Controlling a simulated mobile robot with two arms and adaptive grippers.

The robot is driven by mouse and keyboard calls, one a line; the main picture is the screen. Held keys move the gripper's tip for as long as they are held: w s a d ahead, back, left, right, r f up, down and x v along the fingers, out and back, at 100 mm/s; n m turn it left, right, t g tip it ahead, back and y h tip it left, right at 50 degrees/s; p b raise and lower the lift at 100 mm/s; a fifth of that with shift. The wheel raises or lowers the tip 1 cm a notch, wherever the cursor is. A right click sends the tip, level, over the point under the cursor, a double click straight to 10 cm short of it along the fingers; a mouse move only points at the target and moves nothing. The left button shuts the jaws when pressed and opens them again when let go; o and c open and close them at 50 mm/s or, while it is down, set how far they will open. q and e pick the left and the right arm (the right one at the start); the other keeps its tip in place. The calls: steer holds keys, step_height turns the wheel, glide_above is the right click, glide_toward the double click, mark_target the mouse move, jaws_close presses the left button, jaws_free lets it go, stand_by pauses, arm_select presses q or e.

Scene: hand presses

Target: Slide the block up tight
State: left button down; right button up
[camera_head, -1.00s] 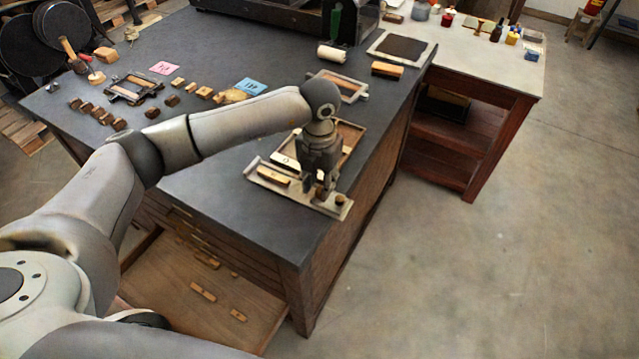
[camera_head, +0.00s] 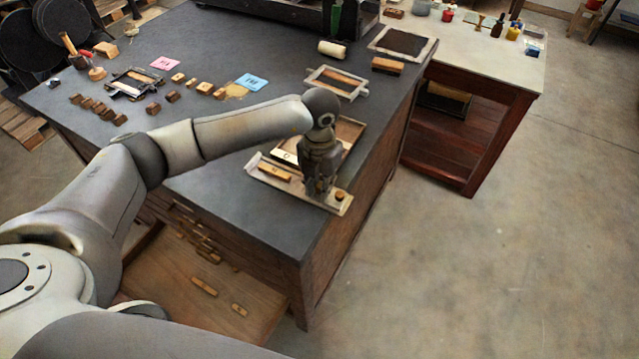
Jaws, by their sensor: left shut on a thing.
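A light, narrow tray (camera_head: 333,206) with a raised rim lies near the right edge of the dark-topped table. A small wooden block (camera_head: 275,172) sits in its left part, and a small round wooden knob (camera_head: 340,196) shows at its right end. My left gripper (camera_head: 318,191) points down into the tray between the two, close beside the knob. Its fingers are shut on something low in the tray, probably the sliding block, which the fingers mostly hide. My right gripper is out of view.
A wooden frame (camera_head: 349,129) lies right behind the tray, partly behind my gripper. Another framed tray (camera_head: 337,82) and a wooden block (camera_head: 388,66) lie farther back. Several small blocks lie at the table's left. An open drawer (camera_head: 180,290) juts out below the front edge.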

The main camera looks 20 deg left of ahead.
mark_target(287, 179)
arm_select(q)
steer(key=shift+a, duration=0.35)
steer(key=a+b, duration=0.1)
steer(key=a, duration=0.1)
steer(key=a+b, duration=0.1)
steer(key=a, duration=0.2)
steer(key=w+a+b, duration=0.1)
steer(key=a, duration=0.2)
steer(key=shift+a, duration=0.1)
steer(key=c, duration=1.6)
jaws_free()
steer(key=shift+o, duration=0.2)
steer(key=shift+r, duration=0.15)
step_height(287, 179, up, 12)
